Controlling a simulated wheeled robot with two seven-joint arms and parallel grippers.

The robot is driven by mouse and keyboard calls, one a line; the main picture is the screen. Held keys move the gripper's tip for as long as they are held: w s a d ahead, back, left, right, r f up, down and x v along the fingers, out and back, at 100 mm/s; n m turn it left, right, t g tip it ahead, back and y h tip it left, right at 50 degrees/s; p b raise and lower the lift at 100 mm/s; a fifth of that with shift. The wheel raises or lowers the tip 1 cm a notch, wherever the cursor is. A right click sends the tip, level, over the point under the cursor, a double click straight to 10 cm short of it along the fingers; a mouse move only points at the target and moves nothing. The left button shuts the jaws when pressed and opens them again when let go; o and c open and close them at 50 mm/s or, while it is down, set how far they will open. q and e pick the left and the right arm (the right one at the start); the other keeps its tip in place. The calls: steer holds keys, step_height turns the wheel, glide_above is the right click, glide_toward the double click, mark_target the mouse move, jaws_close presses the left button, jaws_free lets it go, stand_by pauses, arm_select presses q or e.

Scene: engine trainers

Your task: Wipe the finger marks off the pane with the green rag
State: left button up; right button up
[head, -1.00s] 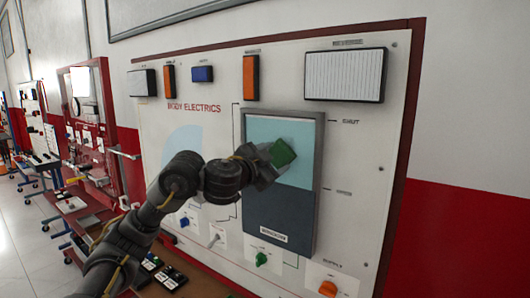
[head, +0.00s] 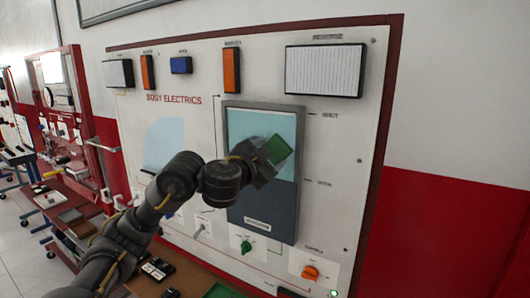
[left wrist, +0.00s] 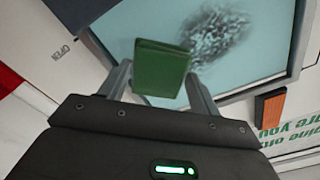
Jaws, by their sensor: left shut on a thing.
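The pane (head: 249,124) is a light blue window in a grey frame on the body electrics board. In the left wrist view a dark smudged patch of finger marks (left wrist: 222,36) shows on the pane, just beyond the rag and to its right. My left gripper (head: 267,157) is shut on the green rag (head: 279,149), which is a folded block in front of the lower right of the pane. The rag (left wrist: 160,68) sits between both fingers in the left wrist view. I cannot tell whether it touches the glass. My right gripper is not in view.
The board (head: 340,150) carries coloured lamps along its top. A green knob (head: 246,246) and an orange knob (head: 310,272) stick out below the pane. A brown bench (head: 190,278) with small black items lies beneath. Another red trainer stands at the left.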

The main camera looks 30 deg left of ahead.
arm_select(q)
steer(key=shift+d, duration=0.1)
steer(key=a, duration=0.4)
steer(key=shift+s+a, duration=0.1)
stand_by(0.3)
steer(key=shift+f+b, duration=0.1)
steer(key=shift+b, duration=0.2)
steer(key=shift+a+b, duration=0.55)
steer(key=shift+a, duration=1.4)
